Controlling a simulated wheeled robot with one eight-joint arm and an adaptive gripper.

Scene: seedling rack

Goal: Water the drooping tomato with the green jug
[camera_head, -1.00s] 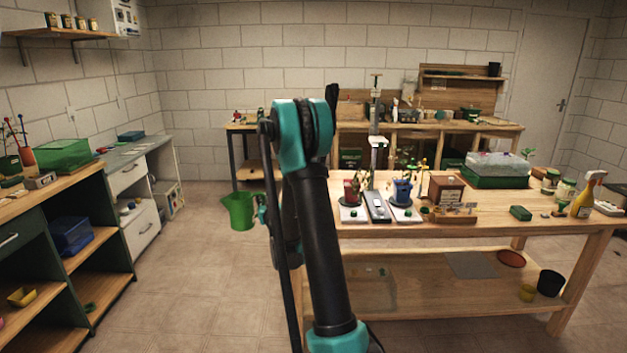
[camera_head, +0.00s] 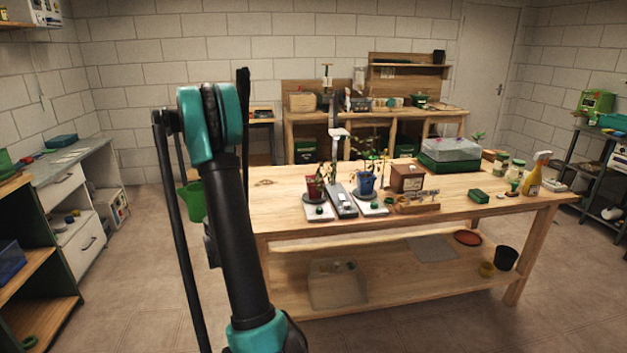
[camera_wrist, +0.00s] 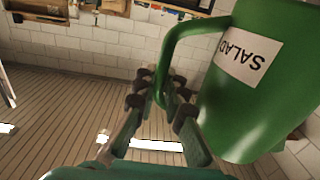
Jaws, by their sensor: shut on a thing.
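The green jug (camera_head: 193,202) hangs in the air left of the workbench, partly hidden behind my arm. In the wrist view the jug (camera_wrist: 268,88) is large at the right, with a white label reading "SALAD". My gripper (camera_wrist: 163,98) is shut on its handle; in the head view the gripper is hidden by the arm. On the bench, a plant in a red pot (camera_head: 314,188) and a plant in a blue pot (camera_head: 366,183) stand side by side. The red pot's plant looks low and droopy, but it is too small to be sure.
The workbench (camera_head: 470,205) carries a grey device (camera_head: 341,201) between the pots, a wooden box (camera_head: 406,178), a clear-lidded green tray (camera_head: 450,166) and a spray bottle (camera_head: 534,175). A cabinet (camera_head: 75,190) stands at the left. Floor (camera_head: 130,260) between them is clear.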

